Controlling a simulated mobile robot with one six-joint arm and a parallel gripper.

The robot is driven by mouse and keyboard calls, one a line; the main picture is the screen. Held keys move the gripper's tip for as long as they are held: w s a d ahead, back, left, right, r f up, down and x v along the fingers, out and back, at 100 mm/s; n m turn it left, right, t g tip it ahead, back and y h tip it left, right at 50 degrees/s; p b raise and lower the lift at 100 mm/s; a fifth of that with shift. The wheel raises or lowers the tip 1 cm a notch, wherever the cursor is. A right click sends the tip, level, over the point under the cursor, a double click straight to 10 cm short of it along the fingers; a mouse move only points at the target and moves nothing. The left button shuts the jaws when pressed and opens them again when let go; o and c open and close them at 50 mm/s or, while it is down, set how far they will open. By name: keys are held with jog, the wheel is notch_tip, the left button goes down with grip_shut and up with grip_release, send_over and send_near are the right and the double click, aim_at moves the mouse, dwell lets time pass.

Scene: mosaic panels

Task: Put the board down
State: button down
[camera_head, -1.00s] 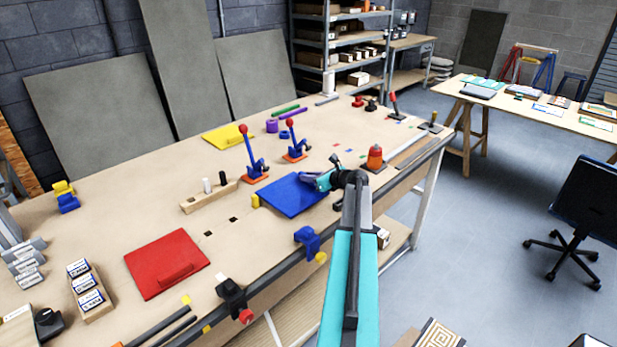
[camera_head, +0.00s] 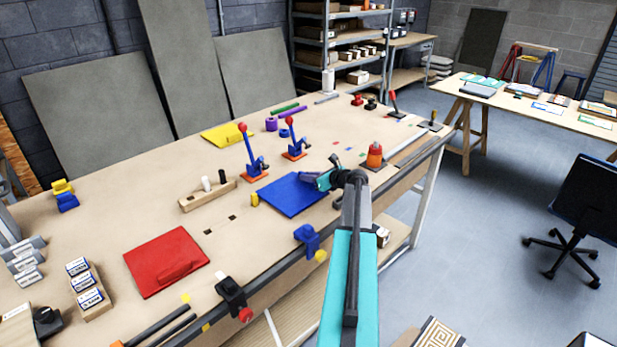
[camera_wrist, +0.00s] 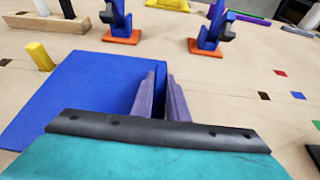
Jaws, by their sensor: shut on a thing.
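A blue board (camera_head: 288,196) lies flat at the worktable's (camera_head: 105,236) right half, in front of two upright toggle clamps. My gripper (camera_head: 321,181) is at the board's right side, shut on it. In the wrist view the blue board (camera_wrist: 85,95) extends left from my two purple-grey fingers (camera_wrist: 160,82), which hold a raised part at its right. The exact grip is partly hidden between the fingers. I cannot tell whether the board's underside touches the table.
A red board (camera_head: 165,262) lies at front left and a yellow board (camera_head: 222,134) at the back. An orange-red bottle-like item (camera_head: 375,156) stands to the right.

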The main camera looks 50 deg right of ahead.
jog(key=shift+f, duration=0.15)
jog(key=c, duration=1.6)
grip_release()
jog(key=shift+c, duration=0.2)
jog(key=shift+s, duration=0.1)
jog(key=b+v, duration=0.4)
jog(key=v, duration=0.9)
jog(key=shift+s+b, duration=0.3)
jog(key=shift+s, duration=0.05)
